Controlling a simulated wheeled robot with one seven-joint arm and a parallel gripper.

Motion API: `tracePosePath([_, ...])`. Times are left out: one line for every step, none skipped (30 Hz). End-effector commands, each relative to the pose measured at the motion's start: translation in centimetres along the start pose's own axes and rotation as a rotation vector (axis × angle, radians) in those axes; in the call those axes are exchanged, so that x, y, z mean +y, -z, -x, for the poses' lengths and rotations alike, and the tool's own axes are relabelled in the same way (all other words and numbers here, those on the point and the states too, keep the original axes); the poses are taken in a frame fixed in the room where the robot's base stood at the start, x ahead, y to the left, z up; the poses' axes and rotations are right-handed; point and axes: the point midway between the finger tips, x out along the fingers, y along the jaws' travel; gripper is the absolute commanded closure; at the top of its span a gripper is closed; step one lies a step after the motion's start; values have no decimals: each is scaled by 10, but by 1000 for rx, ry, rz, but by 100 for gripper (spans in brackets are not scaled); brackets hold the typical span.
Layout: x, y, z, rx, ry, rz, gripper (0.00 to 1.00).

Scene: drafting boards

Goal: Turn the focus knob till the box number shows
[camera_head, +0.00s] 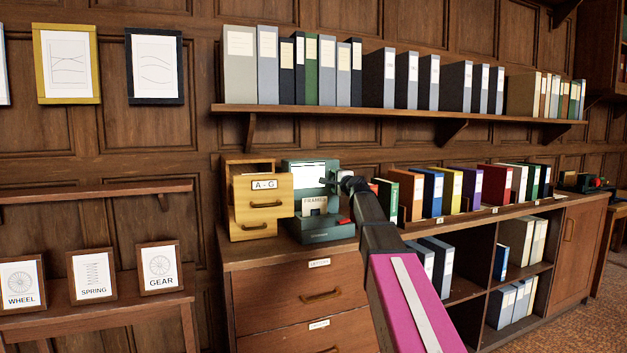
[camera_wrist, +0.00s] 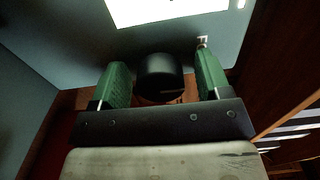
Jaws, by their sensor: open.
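A green-grey viewer (camera_head: 318,235) stands on the cabinet top, with a bright pale screen (camera_head: 306,172). The screen's writing is too small to read in the head view; in the wrist view only part of the bright screen (camera_wrist: 165,9) shows. The black round focus knob (camera_wrist: 160,74) is between the two green fingers of my gripper (camera_wrist: 162,82). The fingers are open, with a gap visible on the knob's left side and on its right. In the head view my gripper (camera_head: 340,184) is at the viewer's right side and hides the knob.
A wooden card drawer box (camera_head: 262,206) marked A-G stands just left of the viewer. A small card holder marked FRAMES (camera_head: 313,204) and a red part (camera_head: 343,222) are on the viewer's front. Coloured binders (camera_head: 432,192) stand to the right. A shelf (camera_head: 400,114) runs above.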

Motion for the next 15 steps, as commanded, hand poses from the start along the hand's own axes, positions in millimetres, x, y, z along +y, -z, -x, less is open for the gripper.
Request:
tracePosePath([0,0,0,0,0,0,30])
tracePosePath([0,0,0,0,0,0,30])
tracePosePath([0,0,0,0,0,0,30])
tracePosePath([0,0,0,0,0,0,30])
tracePosePath([0,0,0,0,0,0,30])
tracePosePath([0,0,1,0,0,0,30])
tracePosePath([0,0,2,0,0,0,30])
tracePosePath([0,0,4,0,0,0,30])
tracePosePath([0,0,6,0,0,0,30])
tracePosePath([0,0,8,0,0,0,30])
tracePosePath([0,0,11,0,0,0,30])
tracePosePath([0,0,15,0,0,0,30])
tracePosePath([0,0,18,0,0,0,30])
tracePosePath([1,0,22,0,0,0,30])
tracePosePath([1,0,26,0,0,0,30])
